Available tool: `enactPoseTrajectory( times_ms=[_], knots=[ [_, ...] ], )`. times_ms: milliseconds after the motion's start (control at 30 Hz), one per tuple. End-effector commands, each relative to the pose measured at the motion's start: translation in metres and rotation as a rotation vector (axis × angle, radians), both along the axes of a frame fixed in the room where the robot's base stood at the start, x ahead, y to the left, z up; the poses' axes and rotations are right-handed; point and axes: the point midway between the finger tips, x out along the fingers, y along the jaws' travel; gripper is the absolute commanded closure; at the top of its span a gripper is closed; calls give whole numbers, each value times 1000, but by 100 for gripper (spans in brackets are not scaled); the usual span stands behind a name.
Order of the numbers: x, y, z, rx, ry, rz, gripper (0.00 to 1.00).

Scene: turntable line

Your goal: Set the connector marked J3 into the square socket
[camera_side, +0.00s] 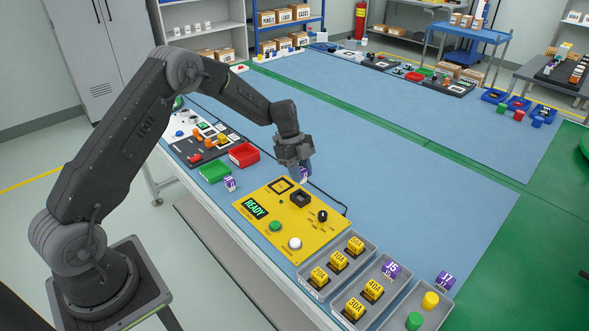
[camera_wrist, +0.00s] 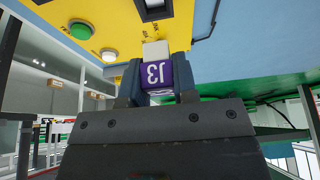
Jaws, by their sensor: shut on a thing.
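The purple and white connector marked J3 (camera_wrist: 156,72) is held between the two fingers of my gripper (camera_wrist: 157,85). Its white end points away from the gripper in the wrist view. In the side view my gripper (camera_side: 298,160) is above the far part of the yellow panel (camera_side: 265,225), and only a sliver of the purple connector (camera_side: 304,174) shows below it. A raised black square socket (camera_side: 300,198) stands on the panel, just below the gripper in the picture. A dark square fitting (camera_wrist: 154,8) is cut off at the top of the wrist view.
The panel also has a READY display (camera_side: 255,208), a green button (camera_side: 275,226), a white button (camera_side: 295,243) and a black knob (camera_side: 322,215). Grey trays of yellow and purple parts (camera_side: 338,262) stand at the near end. The blue mat (camera_side: 420,190) right of the panel is clear.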

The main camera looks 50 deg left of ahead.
Motion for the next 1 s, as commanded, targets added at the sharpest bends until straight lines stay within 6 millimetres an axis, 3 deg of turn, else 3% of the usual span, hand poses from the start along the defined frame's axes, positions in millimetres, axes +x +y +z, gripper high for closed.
enactPoseTrajectory(
  times_ms=[533,1000],
  knots=[
    [0,1,-40,1,0,7,95],
    [0,1,-45,1,-2,7,95]
  ],
)
